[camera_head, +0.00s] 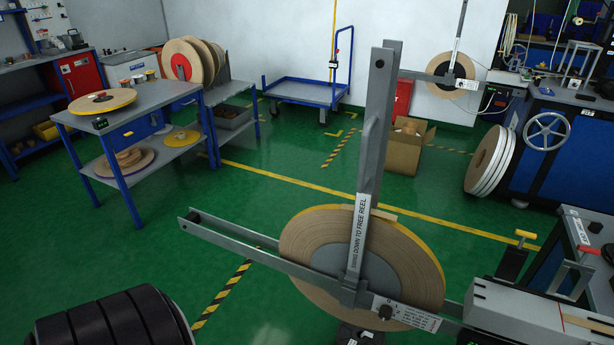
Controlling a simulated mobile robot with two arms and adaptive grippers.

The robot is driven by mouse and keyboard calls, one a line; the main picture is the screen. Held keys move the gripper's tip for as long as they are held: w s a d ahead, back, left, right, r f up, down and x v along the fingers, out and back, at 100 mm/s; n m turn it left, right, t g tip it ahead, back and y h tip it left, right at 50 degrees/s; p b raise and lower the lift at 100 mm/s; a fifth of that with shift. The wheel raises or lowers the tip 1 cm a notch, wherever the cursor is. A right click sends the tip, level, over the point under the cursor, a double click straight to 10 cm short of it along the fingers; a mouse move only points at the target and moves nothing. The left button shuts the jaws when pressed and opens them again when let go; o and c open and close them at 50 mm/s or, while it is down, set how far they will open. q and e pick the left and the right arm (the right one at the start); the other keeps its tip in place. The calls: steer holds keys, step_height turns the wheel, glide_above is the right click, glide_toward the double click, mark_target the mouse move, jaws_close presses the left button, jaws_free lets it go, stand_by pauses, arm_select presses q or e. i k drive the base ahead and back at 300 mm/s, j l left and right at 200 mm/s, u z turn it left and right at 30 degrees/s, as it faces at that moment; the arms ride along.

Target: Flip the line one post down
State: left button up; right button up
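A large tan tape reel (420,262) with a yellow edge hangs on a near payoff stand at centre right. A grey post (373,140) stands nearly upright in front of it, slightly tilted, with a label reading "DOWN TO FREE REEL". A grey arm (235,243) reaches from the hub to the left. A white plate (407,314) below the hub has lettering too small to read. A similar payoff with a smaller reel (452,76) and an upright post (460,30) stands at the back right. Which one is line one I cannot tell. Neither gripper is in view.
A grey machine (500,312) adjoins the near reel at the lower right. A blue table (135,105) with reels, a cart (305,92) and a cardboard box (403,148) stand behind. Green floor left of the reel is open.

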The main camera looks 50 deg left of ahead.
mark_target(385, 60)
steer(key=u, duration=1.05)
